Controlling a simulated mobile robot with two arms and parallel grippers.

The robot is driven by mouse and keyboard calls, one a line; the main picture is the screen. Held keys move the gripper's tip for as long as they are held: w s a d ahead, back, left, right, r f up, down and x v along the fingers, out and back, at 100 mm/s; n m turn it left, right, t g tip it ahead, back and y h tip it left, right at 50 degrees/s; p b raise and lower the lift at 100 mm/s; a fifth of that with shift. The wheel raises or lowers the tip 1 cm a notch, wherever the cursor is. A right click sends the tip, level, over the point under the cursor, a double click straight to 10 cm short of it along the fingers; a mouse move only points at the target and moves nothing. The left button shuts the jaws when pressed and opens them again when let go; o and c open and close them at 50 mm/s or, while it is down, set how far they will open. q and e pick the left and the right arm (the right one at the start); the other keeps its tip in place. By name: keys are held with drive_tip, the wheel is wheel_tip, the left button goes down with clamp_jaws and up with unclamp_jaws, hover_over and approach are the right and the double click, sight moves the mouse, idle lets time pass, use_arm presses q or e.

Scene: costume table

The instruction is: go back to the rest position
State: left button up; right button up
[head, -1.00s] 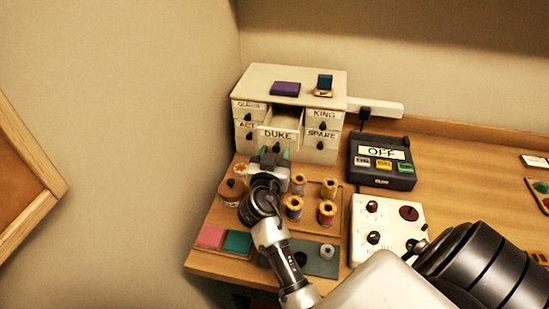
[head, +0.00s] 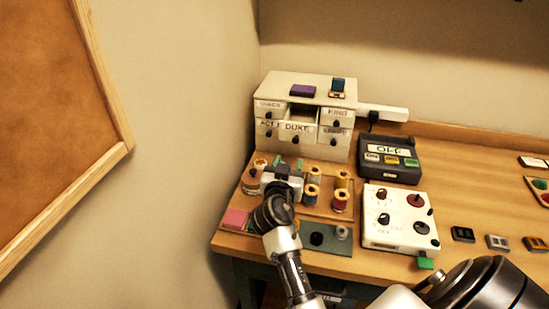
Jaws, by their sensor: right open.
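My right gripper (head: 288,163) is open with nothing seen between its fingers. It is low over the back left of the wooden table (head: 465,200), in front of the white drawer cabinet (head: 350,95) and apart from it. The cabinet's DUKE drawer (head: 308,139) is pulled open, and the part of its inside that shows looks dark and empty. The other drawers look shut. My left gripper is not in view.
Thread spools (head: 341,200) stand close right of my gripper. A purple block (head: 302,90) lies on the cabinet. Right are a black box reading OFF (head: 390,171) and a white knob panel (head: 376,232). Pink (head: 235,218) and dark green pads lie in front.

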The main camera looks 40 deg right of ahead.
drive_tip(key=s+a+f+n+g+y, duration=0.1)
drive_tip(key=s+f+y, duration=0.1)
drive_tip(key=s+f, duration=0.1)
drive_tip(key=s+a+f+n+g+y, duration=0.1)
drive_tip(key=s+a+f, duration=0.1)
drive_tip(key=s+f, duration=0.1)
drive_tip(key=s+a+f+n+g+y, duration=0.1)
drive_tip(key=s+f+y, duration=0.1)
drive_tip(key=s, duration=0.3)
drive_tip(key=shift+a+f+n+y, duration=0.15)
drive_tip(key=shift+a+f+n, duration=0.05)
drive_tip(key=shift+f, duration=0.2)
drive_tip(key=shift+a+f+n+y, duration=0.15)
drive_tip(key=shift+f+n, duration=0.05)
drive_tip(key=shift+f, duration=0.2)
drive_tip(key=s+a+f+n+g+y, duration=0.35)
drive_tip(key=s+a, duration=0.25)
drive_tip(key=s, duration=0.2)
drive_tip(key=s+a+f+n+g+y, duration=0.2)
drive_tip(key=s+a+f+n+y, duration=0.25)
drive_tip(key=s, duration=0.45)
wheel_tip(320, 180, down, 24)
drive_tip(key=s+a+f+g, duration=0.1)
drive_tip(key=a, duration=0.1)
drive_tip(key=s+d+f+g, duration=0.1)
drive_tip(key=s+d+f, duration=0.2)
drive_tip(key=s+f, duration=1.1)
drive_tip(key=shift+s+d, duration=0.15)
drive_tip(key=shift+s, duration=0.9)
